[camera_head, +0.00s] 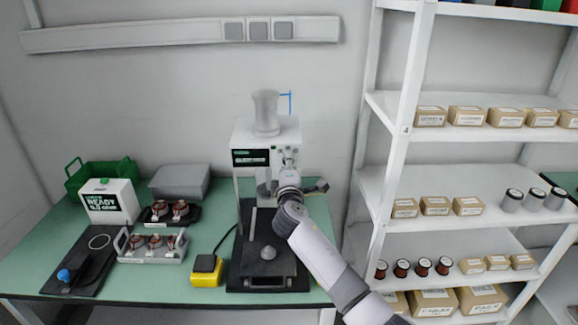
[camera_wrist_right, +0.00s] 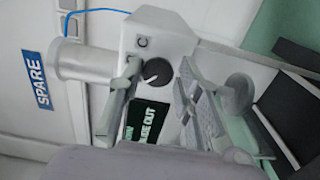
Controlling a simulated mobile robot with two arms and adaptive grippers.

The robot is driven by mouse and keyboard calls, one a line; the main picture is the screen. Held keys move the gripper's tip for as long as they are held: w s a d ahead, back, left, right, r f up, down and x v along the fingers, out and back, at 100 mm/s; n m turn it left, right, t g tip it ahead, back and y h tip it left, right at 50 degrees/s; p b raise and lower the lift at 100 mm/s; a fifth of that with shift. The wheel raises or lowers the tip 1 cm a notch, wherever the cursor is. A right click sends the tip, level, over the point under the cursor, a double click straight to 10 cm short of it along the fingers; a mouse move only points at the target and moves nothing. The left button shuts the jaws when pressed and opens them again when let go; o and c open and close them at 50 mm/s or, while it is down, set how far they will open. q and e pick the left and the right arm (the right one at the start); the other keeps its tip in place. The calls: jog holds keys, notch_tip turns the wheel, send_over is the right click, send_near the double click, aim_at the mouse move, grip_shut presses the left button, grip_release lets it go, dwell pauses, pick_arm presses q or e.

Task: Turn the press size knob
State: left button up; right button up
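The press (camera_head: 246,139) is a white machine with a grey cylinder on top, standing on the bench in the head view. In the right wrist view its front panel (camera_wrist_right: 160,42) shows a round dark knob (camera_wrist_right: 157,71). My right gripper (camera_head: 291,160) is in front of the upper right of the press, and my arm and gripper hide that part in the head view. In the right wrist view the gripper (camera_wrist_right: 161,75) is open, with one finger on each side of the knob. Gaps show between fingers and knob; contact is not visible. My left gripper is not in view.
A yellow box with a dark top (camera_head: 206,271) and a grey rack of copper parts (camera_head: 152,257) are left of the press. A white READY box (camera_head: 109,200) is farther left. A shelf (camera_head: 470,133) with cartons stands at right. A blue tube rises behind the press.

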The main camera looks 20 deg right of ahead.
jog(key=shift+o, duration=1.4)
jog(key=shift+r, duration=0.1)
jog(key=v, duration=1.2)
jog(key=shift+s, duration=0.1)
